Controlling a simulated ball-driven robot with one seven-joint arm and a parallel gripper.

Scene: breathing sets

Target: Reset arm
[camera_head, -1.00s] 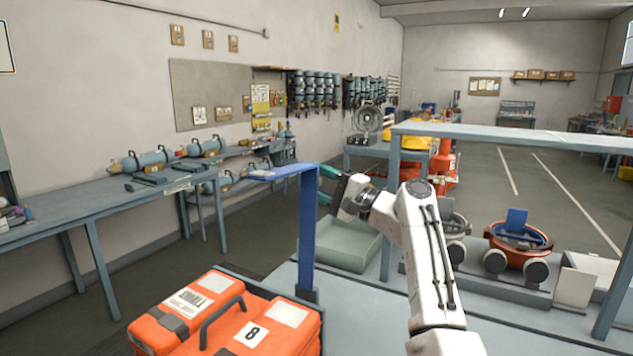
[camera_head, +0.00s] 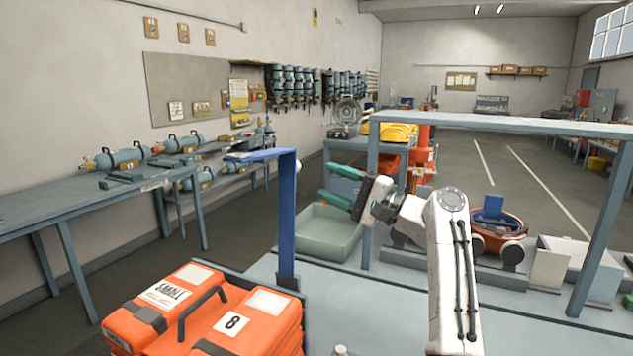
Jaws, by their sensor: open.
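My gripper (camera_head: 331,185) is at the end of my white arm, in the middle of the head view. Its two green fingers are spread apart and point left, with nothing between them. It hangs in the air, above and in front of the pale green tray (camera_head: 329,240) in the picture. The blue upright post (camera_head: 288,220) with its flat top arm stands just left of the fingers. A grey frame (camera_head: 500,123) spans behind my arm.
An orange case (camera_head: 205,310) marked 8 lies at the lower left. An orange and blue round unit (camera_head: 497,225) sits right of my arm. A long workbench (camera_head: 60,212) with cylinders runs along the left wall. Open floor lies at the back right.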

